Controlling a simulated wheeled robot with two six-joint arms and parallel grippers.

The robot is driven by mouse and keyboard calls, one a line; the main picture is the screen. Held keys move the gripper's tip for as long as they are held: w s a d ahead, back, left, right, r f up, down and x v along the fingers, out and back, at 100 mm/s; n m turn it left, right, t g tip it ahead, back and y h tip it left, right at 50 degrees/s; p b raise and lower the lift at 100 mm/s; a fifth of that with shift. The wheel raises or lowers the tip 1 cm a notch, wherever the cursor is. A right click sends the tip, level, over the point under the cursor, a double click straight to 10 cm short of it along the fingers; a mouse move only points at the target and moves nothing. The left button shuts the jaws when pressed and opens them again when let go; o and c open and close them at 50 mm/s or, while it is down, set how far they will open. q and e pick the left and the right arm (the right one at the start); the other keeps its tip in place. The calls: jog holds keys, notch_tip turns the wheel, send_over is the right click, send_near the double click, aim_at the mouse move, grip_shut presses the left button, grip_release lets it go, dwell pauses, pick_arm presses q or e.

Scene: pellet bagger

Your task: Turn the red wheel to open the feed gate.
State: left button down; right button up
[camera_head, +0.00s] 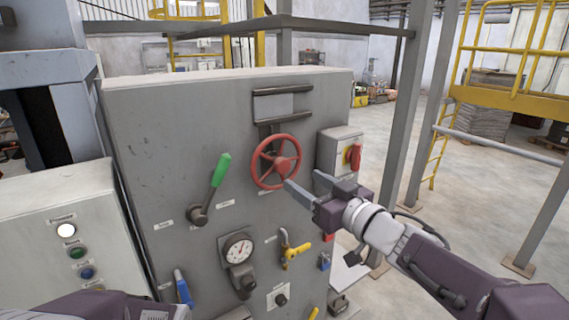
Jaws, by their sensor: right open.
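The red wheel (276,162) is a spoked handwheel on the upper right part of the grey panel (160,150). A framed slot (282,103), perhaps the feed gate, sits just above it. My right gripper (302,184) is open, with its fingers pointing left toward the wheel. One fingertip appears at the wheel's lower right rim; I cannot tell whether it touches. Nothing is between the fingers. Part of my left arm shows at the bottom left edge, but its gripper is not in view.
A green-handled lever (220,170) stands left of the wheel. Below are a pressure gauge (238,250) and a yellow valve handle (297,252). A switch box with a red knob (353,156) is close right of the wheel. A button box (75,215) stands at left.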

aim_at(285, 167)
jog(key=p+x, duration=0.1)
jog(key=x, duration=0.3)
jog(key=p+x, duration=0.1)
jog(key=x, duration=0.3)
jog(key=shift+w+d+f, duration=0.1)
jog(key=shift+w, duration=0.35)
jog(key=shift+w+a, duration=0.2)
jog(key=shift+a, duration=0.1)
jog(key=shift+d, duration=0.1)
jog(key=shift+d, duration=0.15)
jog(key=c, duration=0.4)
grip_shut()
